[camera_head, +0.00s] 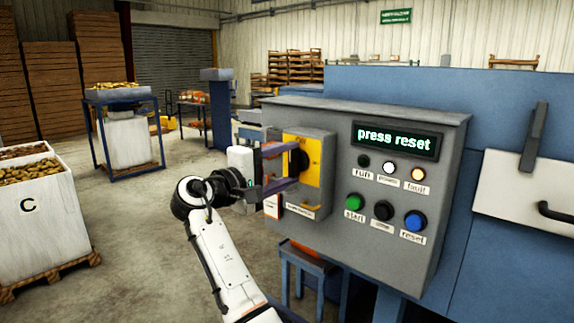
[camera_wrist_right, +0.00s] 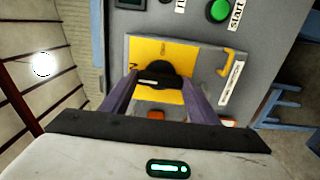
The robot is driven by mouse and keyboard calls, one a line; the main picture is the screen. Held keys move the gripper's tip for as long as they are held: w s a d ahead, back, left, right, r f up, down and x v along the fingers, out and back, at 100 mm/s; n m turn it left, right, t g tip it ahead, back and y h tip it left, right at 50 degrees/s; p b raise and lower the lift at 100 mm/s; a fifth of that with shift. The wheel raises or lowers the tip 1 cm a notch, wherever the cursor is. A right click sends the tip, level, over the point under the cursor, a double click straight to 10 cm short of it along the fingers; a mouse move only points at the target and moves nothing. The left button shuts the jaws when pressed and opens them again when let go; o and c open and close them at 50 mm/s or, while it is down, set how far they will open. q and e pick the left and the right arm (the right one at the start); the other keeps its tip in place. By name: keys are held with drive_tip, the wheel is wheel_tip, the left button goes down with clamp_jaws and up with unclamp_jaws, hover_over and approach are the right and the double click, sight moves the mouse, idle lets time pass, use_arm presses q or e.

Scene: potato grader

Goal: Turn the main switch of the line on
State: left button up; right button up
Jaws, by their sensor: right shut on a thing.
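The main switch is a black knob (camera_head: 300,160) on a yellow plate (camera_head: 314,158), on the left part of the grey control box (camera_head: 449,119). In the right wrist view the knob (camera_wrist_right: 160,72) shows in front of me on the yellow plate (camera_wrist_right: 146,48). My right gripper (camera_head: 290,164) reaches in from the left, with its purple fingers on either side of the knob, shut on it. The fingers also frame the knob in the right wrist view (camera_wrist_right: 158,82). The fingertips hide part of the knob, so its exact setting is unclear. My left gripper is not in view.
The display (camera_head: 397,140) reads "press reset". The power lamp (camera_head: 389,167) looks white and the fault lamp (camera_head: 418,174) pale orange. Green start (camera_head: 354,202), black (camera_head: 383,210) and blue reset (camera_head: 415,220) buttons sit below. A crate marked C (camera_head: 35,215) stands at left; floor between is clear.

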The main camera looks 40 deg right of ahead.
idle(0.4)
drive_tip(key=o, duration=1)
drive_tip(key=shift+o, duration=0.2)
drive_tip(key=shift+a, duration=0.15)
drive_tip(key=a+b, duration=0.2)
drive_tip(key=a, duration=0.8)
drive_tip(key=shift+s, duration=0.45)
